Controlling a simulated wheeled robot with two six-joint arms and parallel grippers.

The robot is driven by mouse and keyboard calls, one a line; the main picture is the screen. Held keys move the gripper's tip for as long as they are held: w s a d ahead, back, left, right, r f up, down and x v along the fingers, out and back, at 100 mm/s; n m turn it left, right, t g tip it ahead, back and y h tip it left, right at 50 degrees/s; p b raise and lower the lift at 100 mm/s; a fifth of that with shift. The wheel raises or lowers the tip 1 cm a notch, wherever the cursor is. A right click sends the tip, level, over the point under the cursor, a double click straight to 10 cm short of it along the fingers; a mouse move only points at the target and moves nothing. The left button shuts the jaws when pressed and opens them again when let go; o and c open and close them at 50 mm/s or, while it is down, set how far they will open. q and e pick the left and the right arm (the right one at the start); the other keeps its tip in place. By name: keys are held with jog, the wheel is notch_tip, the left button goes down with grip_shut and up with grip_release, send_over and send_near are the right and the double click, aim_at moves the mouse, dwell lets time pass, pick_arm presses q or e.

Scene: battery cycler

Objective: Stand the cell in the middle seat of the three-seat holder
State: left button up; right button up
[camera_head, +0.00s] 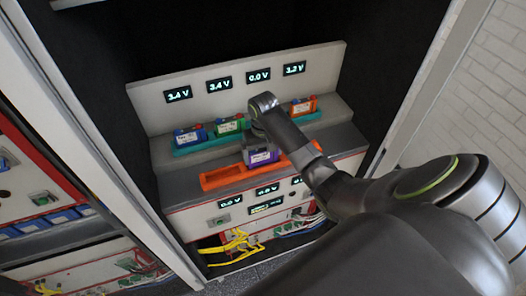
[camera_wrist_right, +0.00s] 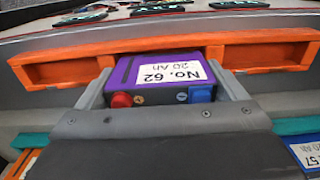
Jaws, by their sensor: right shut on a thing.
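My right gripper (camera_head: 261,147) is shut on the purple cell (camera_head: 262,157), which has a white label. In the right wrist view, the label on the cell (camera_wrist_right: 150,72) reads No. 62, 20 Ah, with a red and a blue terminal on the near side. A finger of the gripper (camera_wrist_right: 163,90) lies along each side. The orange three-seat holder (camera_head: 217,180) has its left and right seats empty in the right wrist view (camera_wrist_right: 200,43). The cell overlaps its middle seat; whether it rests on the seat floor is hidden. My left gripper is out of view.
A teal holder (camera_head: 191,148) behind carries a blue cell (camera_head: 188,136), a green cell (camera_head: 229,126) and an orange cell (camera_head: 302,106). Voltage displays (camera_head: 219,84) line the back panel. Yellow cables (camera_head: 238,243) hang below. Cabinet sides flank the shelf.

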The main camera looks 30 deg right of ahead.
jog(key=shift+f, duration=0.5)
dwell(0.4)
jog(key=o, duration=0.9)
